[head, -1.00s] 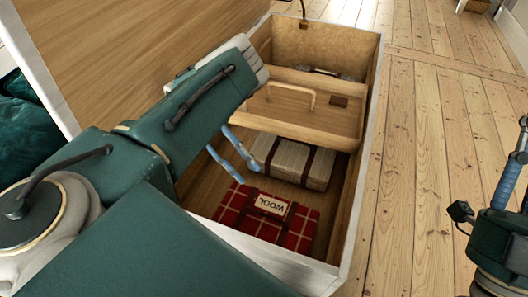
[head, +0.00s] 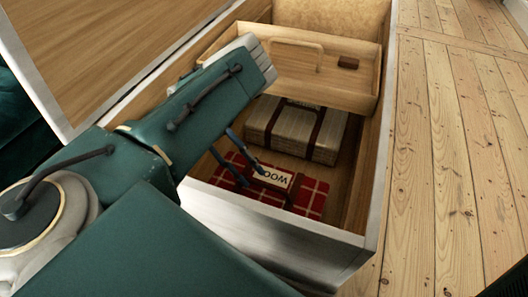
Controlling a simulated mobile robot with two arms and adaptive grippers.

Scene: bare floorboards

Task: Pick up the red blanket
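The red blanket (head: 311,198) is a folded plaid bundle with a dark strap and a white label reading "WOOL". It lies on the floor of an open wooden chest (head: 290,231), at the near end. My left arm reaches over the chest from the left, and its gripper (head: 253,178) points down with its two slim fingers apart. The fingertips overlap the blanket's label side in the head view; I cannot tell whether they touch it. The arm and chest wall hide the blanket's left and near parts. My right gripper is out of view.
A cream strapped bundle (head: 297,131) lies just behind the blanket. A wooden tray with a handle (head: 324,76) sits higher up in the chest, beyond it. The raised lid (head: 100,45) stands at left. Bare floorboards (head: 440,150) lie clear at right.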

